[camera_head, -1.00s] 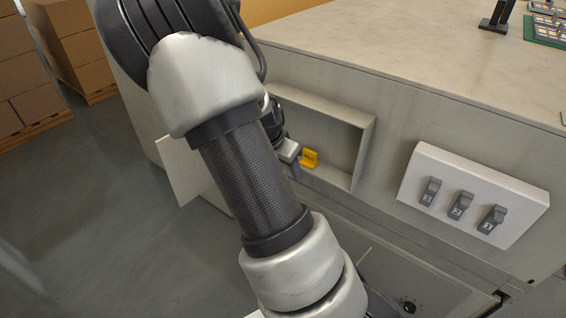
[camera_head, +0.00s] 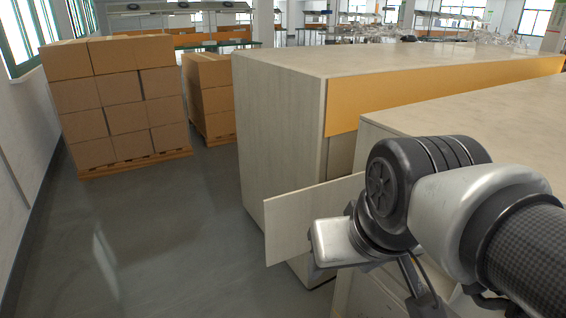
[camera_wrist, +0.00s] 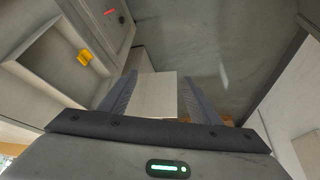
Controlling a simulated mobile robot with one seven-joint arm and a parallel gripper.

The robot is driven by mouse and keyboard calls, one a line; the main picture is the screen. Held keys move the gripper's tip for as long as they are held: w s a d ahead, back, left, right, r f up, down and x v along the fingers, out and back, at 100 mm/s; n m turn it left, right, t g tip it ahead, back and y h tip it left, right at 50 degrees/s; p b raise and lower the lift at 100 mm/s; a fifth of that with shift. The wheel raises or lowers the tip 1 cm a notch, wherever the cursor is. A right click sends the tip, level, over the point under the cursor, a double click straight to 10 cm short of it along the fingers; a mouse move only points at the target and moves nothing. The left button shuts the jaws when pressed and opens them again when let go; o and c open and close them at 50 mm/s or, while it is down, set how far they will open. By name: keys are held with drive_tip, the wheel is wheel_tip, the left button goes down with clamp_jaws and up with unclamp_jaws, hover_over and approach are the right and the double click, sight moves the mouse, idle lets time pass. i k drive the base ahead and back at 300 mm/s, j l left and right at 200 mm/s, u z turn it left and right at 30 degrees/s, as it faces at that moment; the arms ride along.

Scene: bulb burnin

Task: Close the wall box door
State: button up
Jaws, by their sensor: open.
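The wall box door (camera_head: 300,220) is a pale flat panel. In the head view it stands open, jutting out left from the bench side, partly behind my arm. In the wrist view the pale panel (camera_wrist: 156,95) shows between and beyond the fingers of my gripper (camera_wrist: 160,77); I cannot tell whether they touch it. My gripper is open, with nothing visibly held. The wall box (camera_wrist: 38,68) is an open recess at the left of the wrist view, with a yellow piece (camera_wrist: 85,56) inside. The head view does not show the box interior.
A grey cabinet with an orange band (camera_head: 420,97) stands behind the door. Stacked cartons (camera_head: 120,100) stand on a pallet at the left. The grey floor (camera_head: 160,235) left of the door is clear. A red mark (camera_wrist: 109,12) shows in the wrist view.

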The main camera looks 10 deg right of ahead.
sight(288, 218)
drive_tip(key=z, duration=0.55)
drive_tip(key=i+j+z, duration=0.1)
drive_tip(key=z, duration=0.3)
drive_tip(key=j+z, duration=0.4)
drive_tip(key=i+j+z, duration=0.1)
drive_tip(key=j+z, duration=0.15)
drive_tip(key=z, duration=0.2)
drive_tip(key=j+z, duration=0.2)
drive_tip(key=j, duration=0.35)
drive_tip(key=k+j+z, duration=0.2)
drive_tip(key=j, duration=0.3)
drive_tip(key=j+z, duration=0.15)
drive_tip(key=j, duration=0.9)
drive_tip(key=j+z, duration=0.4)
drive_tip(key=k+l, duration=0.45)
